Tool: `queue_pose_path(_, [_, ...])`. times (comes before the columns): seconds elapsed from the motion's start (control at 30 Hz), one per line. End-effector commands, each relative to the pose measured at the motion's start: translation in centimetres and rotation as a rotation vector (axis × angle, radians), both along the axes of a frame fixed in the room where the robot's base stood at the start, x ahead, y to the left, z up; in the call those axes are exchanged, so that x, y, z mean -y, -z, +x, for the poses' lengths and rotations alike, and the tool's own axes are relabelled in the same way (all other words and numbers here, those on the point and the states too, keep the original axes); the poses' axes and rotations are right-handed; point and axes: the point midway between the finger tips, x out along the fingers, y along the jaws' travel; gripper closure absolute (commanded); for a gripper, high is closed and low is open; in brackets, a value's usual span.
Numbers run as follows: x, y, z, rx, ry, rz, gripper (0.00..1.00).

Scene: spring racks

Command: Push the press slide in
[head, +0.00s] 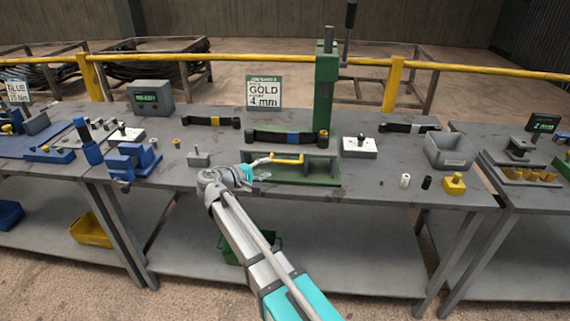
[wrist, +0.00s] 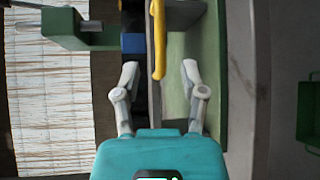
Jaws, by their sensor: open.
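The green press (head: 325,95) stands on the middle table, with an upright column and a lever at its top. Its low green base (head: 320,180) carries a grey upright plate with a yellow handle (head: 287,160) on its front. The yellow handle shows in the wrist view (wrist: 158,40), with the grey plate edge beside it. My gripper (wrist: 160,75) is open, its two fingers on either side of the handle's near end. I cannot tell whether they touch it. In the head view my gripper (head: 263,170) is at the left end of the press base.
A dark leaf spring with a blue band (head: 270,136) lies behind the plate. A small grey block with a pin (head: 198,158) is to the left, and a white block (head: 359,147) to the right. A sign reading GOLD 4 mm (head: 264,92) stands behind. The table's front edge is close.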

Motion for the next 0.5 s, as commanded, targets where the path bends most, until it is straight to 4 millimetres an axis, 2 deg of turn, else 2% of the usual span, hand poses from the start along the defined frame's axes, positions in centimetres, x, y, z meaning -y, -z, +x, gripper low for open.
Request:
queue_pose_path(0.3, [3.6,0.8,3.3,0.001,0.001,0.000,0.46])
queue_pose_path(0.5, [5.2,1.1,4.8,0.001,0.000,0.001,0.46])
